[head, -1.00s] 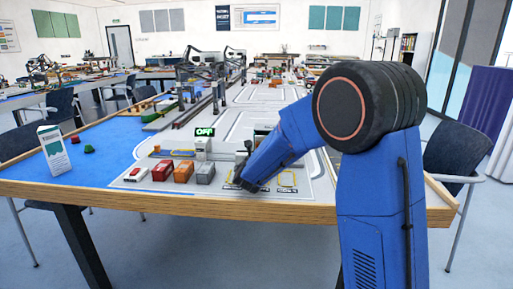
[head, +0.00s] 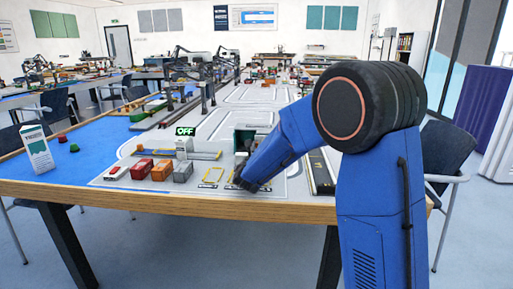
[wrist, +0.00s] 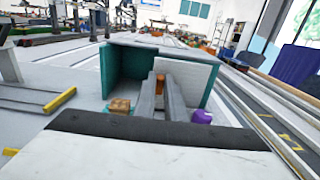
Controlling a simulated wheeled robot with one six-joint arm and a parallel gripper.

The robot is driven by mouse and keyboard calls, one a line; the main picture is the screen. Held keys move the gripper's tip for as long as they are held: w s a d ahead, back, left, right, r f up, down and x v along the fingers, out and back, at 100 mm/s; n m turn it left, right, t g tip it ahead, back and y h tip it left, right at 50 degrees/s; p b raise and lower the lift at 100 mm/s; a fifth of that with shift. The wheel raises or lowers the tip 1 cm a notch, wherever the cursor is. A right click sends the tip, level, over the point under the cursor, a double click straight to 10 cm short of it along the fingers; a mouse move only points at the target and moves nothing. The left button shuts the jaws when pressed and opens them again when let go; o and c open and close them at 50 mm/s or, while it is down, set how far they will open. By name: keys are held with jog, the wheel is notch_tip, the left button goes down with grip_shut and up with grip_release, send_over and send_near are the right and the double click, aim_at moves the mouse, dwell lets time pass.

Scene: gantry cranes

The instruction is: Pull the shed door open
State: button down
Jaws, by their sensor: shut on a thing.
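The shed (head: 243,138) is a small teal box near the front of the table, partly hidden behind my arm in the head view. In the wrist view its teal side wall (wrist: 122,72) stands at left, and a pale panel (wrist: 198,80) is at right behind my fingers. My gripper (wrist: 163,88) is low in front of the shed, its two grey fingers close together around a small orange-brown piece (wrist: 160,78), which looks like the door handle. It also shows in the head view (head: 240,182). I cannot tell how far the door stands open.
A brown block (wrist: 119,105) and a purple round thing (wrist: 203,116) lie beside my fingers. The table's wooden front edge (head: 200,206) is close.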

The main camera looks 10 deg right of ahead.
jog(key=shift+d, duration=0.1)
jog(key=c, duration=1.8)
grip_release()
jog(key=shift+s, duration=0.1)
jog(key=v, duration=1.7)
jog(key=shift+s, duration=0.15)
